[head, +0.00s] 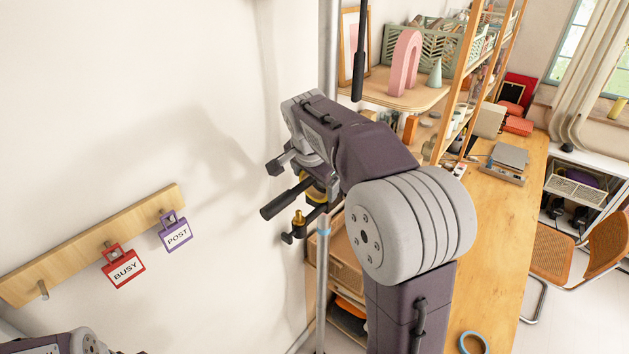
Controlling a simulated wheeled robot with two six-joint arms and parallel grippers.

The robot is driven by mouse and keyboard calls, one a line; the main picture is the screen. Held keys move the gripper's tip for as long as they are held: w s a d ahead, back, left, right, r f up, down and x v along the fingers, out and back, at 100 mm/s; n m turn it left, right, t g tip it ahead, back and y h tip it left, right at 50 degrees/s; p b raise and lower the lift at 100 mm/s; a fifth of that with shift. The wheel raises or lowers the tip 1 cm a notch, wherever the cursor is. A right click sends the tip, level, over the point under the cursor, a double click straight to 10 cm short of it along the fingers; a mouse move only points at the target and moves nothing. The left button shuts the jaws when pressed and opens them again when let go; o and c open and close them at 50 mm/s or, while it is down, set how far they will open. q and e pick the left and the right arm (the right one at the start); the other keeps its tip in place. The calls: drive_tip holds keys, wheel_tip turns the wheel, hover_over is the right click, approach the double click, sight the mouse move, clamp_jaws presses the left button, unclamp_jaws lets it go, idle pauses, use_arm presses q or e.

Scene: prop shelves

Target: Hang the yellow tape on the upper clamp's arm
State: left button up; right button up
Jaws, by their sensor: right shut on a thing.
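My right gripper (306,176) is beside the silver pole, in front of the white wall, and is shut on the yellow tape (317,194). Only a small yellow part of the tape shows, below the gripper; the rest is hidden by the gripper and dark clamp parts. A clamp with black handles (277,207) and a brass knob (298,217) is at the pole right below the gripper. I cannot tell whether the tape is around its arm or beside it. Higher up, a black rod (359,70) hangs down near the pole. My left gripper is out of view.
The silver pole (322,275) runs up past my right arm. A wooden peg rail (85,245) on the wall holds a red BUSY tag (123,267) and a purple POST tag (176,234). Shelves stand behind. A blue ring (472,342) lies on the wooden table (497,255).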

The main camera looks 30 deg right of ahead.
drive_tip(key=o, duration=1.2)
drive_tip(key=shift+o, duration=0.2)
drive_tip(key=shift+r, duration=0.1)
drive_tip(key=b+v, duration=0.1)
drive_tip(key=v, duration=0.8)
